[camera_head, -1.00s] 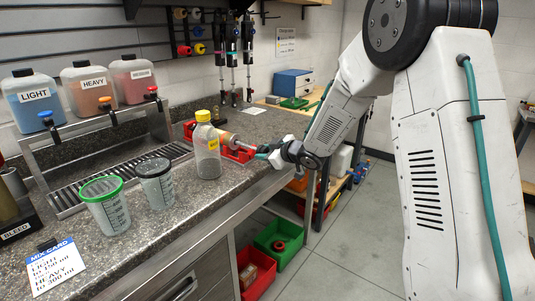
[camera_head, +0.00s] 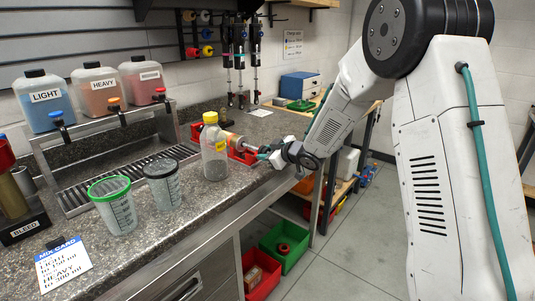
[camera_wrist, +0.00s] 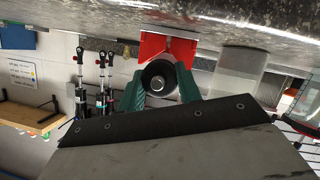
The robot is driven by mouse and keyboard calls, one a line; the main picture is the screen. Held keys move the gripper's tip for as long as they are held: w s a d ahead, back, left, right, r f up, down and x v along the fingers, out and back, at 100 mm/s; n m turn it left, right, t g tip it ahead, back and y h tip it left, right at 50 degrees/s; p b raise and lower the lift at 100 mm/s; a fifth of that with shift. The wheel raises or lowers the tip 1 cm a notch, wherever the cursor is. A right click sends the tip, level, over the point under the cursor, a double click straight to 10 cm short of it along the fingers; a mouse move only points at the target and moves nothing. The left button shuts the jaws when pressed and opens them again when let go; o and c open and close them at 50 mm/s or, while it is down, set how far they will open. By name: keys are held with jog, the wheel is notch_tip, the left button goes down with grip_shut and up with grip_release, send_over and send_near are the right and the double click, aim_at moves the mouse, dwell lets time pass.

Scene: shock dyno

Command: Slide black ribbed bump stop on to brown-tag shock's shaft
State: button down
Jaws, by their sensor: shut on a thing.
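In the wrist view my green-fingered gripper (camera_wrist: 159,86) is shut on the black bump stop (camera_wrist: 160,68), a dark ring seen end-on. A round silver end shows inside the ring; I cannot tell how far the shaft passes through it. In the head view my gripper (camera_head: 266,152) is at the bench's front edge, at the shaft end of a tan-bodied shock (camera_head: 229,139) lying in a red cradle (camera_head: 239,155). The bump stop is hidden there by the fingers. No brown tag can be made out.
A yellow-capped bottle (camera_head: 214,155) stands close to the left of my gripper. Two measuring cups, one green-rimmed (camera_head: 116,213) and one dark-rimmed (camera_head: 162,184), stand further left. Several shocks (camera_head: 240,55) hang on the back wall. Green and red bins (camera_head: 284,247) sit below the bench.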

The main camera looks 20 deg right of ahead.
jog(key=shift+f, duration=0.15)
jog(key=c, duration=0.9)
grip_release()
jog(key=v, duration=0.7)
jog(key=shift+s+d, duration=0.25)
jog(key=shift+s, duration=0.05)
